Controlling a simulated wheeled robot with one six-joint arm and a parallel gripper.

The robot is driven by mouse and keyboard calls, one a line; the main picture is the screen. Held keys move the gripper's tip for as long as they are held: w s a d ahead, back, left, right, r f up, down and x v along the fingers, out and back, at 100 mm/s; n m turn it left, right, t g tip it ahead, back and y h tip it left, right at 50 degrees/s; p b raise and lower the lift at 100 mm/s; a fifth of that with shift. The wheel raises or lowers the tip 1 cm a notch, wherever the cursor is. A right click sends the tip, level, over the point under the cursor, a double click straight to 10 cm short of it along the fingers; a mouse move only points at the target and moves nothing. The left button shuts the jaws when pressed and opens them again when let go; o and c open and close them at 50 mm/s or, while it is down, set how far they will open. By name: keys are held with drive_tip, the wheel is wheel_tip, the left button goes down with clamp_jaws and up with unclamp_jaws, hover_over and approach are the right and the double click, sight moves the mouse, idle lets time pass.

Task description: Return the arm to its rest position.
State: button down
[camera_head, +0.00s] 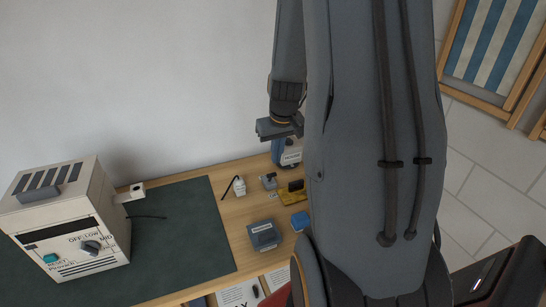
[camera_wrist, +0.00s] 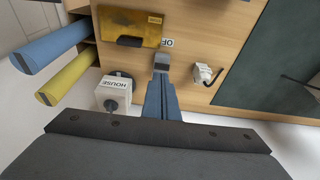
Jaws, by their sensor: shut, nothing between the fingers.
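My arm fills the right middle of the head view. My gripper (camera_head: 278,130) hangs over the back edge of the wooden bench (camera_head: 228,205), close to a blue-and-white item (camera_head: 288,155). In the wrist view my gripper (camera_wrist: 162,75) points at the bench, with its blue fingers together and nothing seen between them. A small grey fitting with an "OFF" label (camera_wrist: 167,43) lies around the fingertips. I cannot tell whether they touch it. A white item marked "HOUSE" (camera_wrist: 114,95) stands left of the fingers.
A cream box with a knob (camera_head: 75,220) stands on a dark green mat (camera_head: 180,240). A yellow plate (camera_wrist: 130,27), a white plug-like piece (camera_wrist: 205,74), a grey-blue box (camera_head: 264,235) and blue and yellow rolls (camera_wrist: 50,47) are nearby. A striped deckchair (camera_head: 495,45) stands right.

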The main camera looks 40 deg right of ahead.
drive_tip(key=shift+s+r, duration=0.25)
drive_tip(key=shift+s, duration=0.15)
drive_tip(key=shift+a, duration=0.1)
drive_tip(key=s+a+r+n, duration=0.1)
drive_tip(key=s+a, duration=0.4)
drive_tip(key=a, duration=0.6)
drive_tip(key=s+a+r+n+g, duration=0.1)
drive_tip(key=s+a, duration=0.5)
drive_tip(key=a, duration=0.6)
drive_tip(key=shift+a+r+n+g+y, duration=0.15)
drive_tip(key=shift+r+n+g+y, duration=0.2)
drive_tip(key=shift+r, duration=0.3)
